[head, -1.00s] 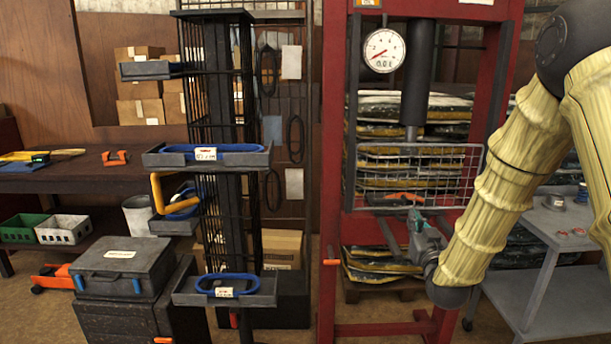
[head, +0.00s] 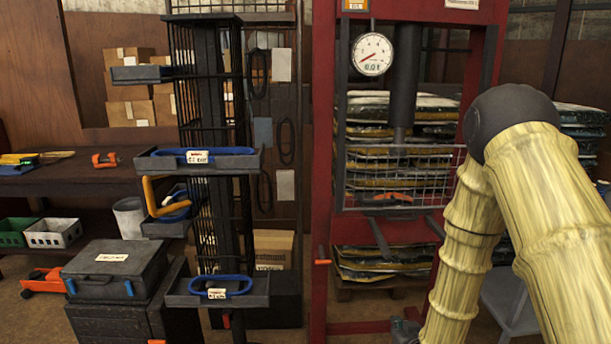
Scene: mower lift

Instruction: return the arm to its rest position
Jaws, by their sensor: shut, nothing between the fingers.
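My gripper (head: 405,330) shows only in part at the bottom edge of the head view, low in front of the red press frame. It is shut, and I see nothing held in it. Its fingertips are hard to make out, and the frame's lower edge cuts it off. My arm (head: 545,190), in a pale yellow ribbed cover, bends at a dark elbow on the right and hangs down toward the gripper. The arm hides part of the press's right side and the grey cart behind it.
The red press (head: 322,200) has a gauge (head: 372,54) and a mesh guard (head: 420,178). Left of it stands a black rack with trays (head: 262,160) holding blue loops. A dark case (head: 115,272) and a workbench (head: 75,185) are farther left. A grey cart (head: 505,300) is partly hidden behind my arm.

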